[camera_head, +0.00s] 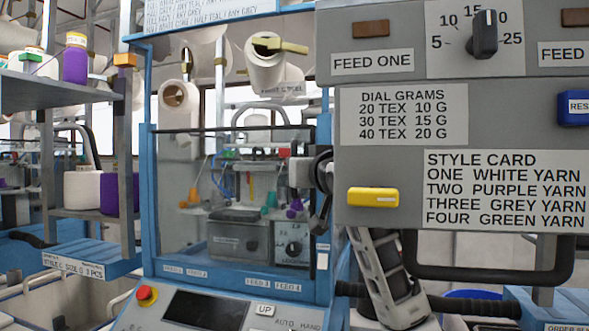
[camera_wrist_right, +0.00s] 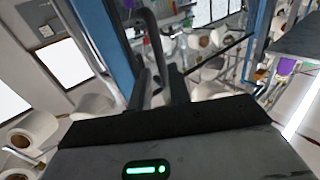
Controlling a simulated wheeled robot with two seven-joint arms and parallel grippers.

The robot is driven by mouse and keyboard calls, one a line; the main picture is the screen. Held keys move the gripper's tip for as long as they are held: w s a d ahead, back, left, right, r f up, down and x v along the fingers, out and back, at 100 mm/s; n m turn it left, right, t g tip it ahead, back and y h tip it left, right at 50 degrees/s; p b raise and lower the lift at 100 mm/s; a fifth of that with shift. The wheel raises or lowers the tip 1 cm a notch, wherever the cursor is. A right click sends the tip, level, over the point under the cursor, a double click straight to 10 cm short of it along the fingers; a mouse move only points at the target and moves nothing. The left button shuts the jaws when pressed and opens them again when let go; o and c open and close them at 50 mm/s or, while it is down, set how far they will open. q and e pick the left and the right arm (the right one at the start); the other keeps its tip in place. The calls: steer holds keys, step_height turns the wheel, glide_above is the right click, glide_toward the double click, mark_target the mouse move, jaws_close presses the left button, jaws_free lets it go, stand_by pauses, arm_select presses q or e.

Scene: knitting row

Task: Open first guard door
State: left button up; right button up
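The guard door (camera_head: 185,225) is a clear panel with a dark top edge in the blue machine frame, and it looks shut in the head view. A dark curved bar (camera_wrist_right: 152,35), which looks like a door handle, shows in the right wrist view beside a blue post. My right gripper (camera_wrist_right: 160,82) has its two dark fingers apart, with the bar reaching down between them; I cannot tell whether they touch it. In the head view my right gripper (camera_head: 320,190) is at the door's right edge, partly hidden by the grey control panel. My left gripper is not in view.
The grey control panel (camera_head: 400,150) with a style card fills the right and hides part of my right arm. A lower console (camera_head: 205,310) has a red button (camera_head: 146,295). A shelf (camera_head: 60,85) with yarn cones stands at left.

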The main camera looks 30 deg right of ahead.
steer(key=p+x, duration=0.2)
steer(key=x, duration=0.5)
steer(key=shift+w+d, duration=0.1)
steer(key=shift+w, duration=0.05)
jaws_close()
